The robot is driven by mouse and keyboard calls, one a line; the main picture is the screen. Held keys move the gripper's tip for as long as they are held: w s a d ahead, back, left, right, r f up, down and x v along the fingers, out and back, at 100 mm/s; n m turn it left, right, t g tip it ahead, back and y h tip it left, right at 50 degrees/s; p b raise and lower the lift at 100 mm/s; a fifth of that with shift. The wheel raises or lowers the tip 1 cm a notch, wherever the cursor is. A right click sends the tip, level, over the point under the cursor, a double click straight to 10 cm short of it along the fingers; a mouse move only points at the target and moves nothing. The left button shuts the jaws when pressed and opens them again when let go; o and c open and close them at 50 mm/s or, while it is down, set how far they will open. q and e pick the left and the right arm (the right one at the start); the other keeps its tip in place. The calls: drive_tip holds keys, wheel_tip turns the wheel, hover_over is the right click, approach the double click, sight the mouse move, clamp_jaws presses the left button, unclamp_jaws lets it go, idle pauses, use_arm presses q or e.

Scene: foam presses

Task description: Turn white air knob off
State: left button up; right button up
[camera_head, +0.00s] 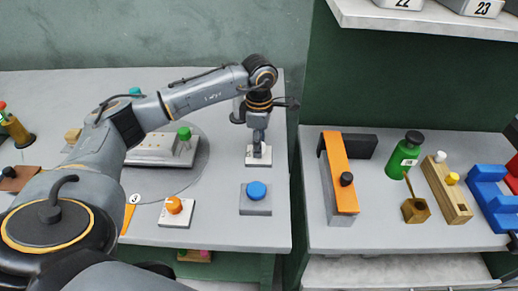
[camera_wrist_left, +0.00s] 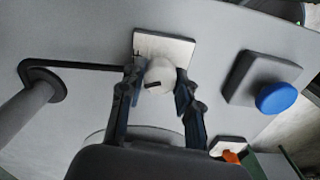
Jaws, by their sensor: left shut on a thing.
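The white air knob (camera_wrist_left: 160,75) is a round white knob with a dark mark on its face. It sits on a square white plate (camera_head: 251,159), which also shows in the left wrist view (camera_wrist_left: 150,43). My left gripper (camera_head: 257,150) reaches down over this plate from above. In the left wrist view its two dark fingers (camera_wrist_left: 157,86) stand on either side of the knob and are shut on it. In the head view the gripper mostly hides the knob. My right gripper cannot be made out in either view.
A blue button (camera_head: 256,191) on a grey base stands just in front of the knob. An orange knob (camera_head: 174,205) is at front left, a green knob (camera_head: 184,133) at back left. The right table holds an orange-topped block (camera_head: 340,172) and a green bottle (camera_head: 404,155).

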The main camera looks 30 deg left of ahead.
use_arm(q)
drive_tip(key=m+b, duration=0.1)
drive_tip(key=m, duration=0.2)
drive_tip(key=shift+f+b, duration=0.1)
drive_tip(key=shift+b, duration=0.3)
drive_tip(key=shift+m+b, duration=0.4)
drive_tip(key=shift+m, duration=0.7)
drive_tip(key=o, duration=1.2)
drive_tip(key=shift+c, duration=0.2)
drive_tip(key=shift+r, duration=0.2)
wheel_tip(320, 180, up, 12)
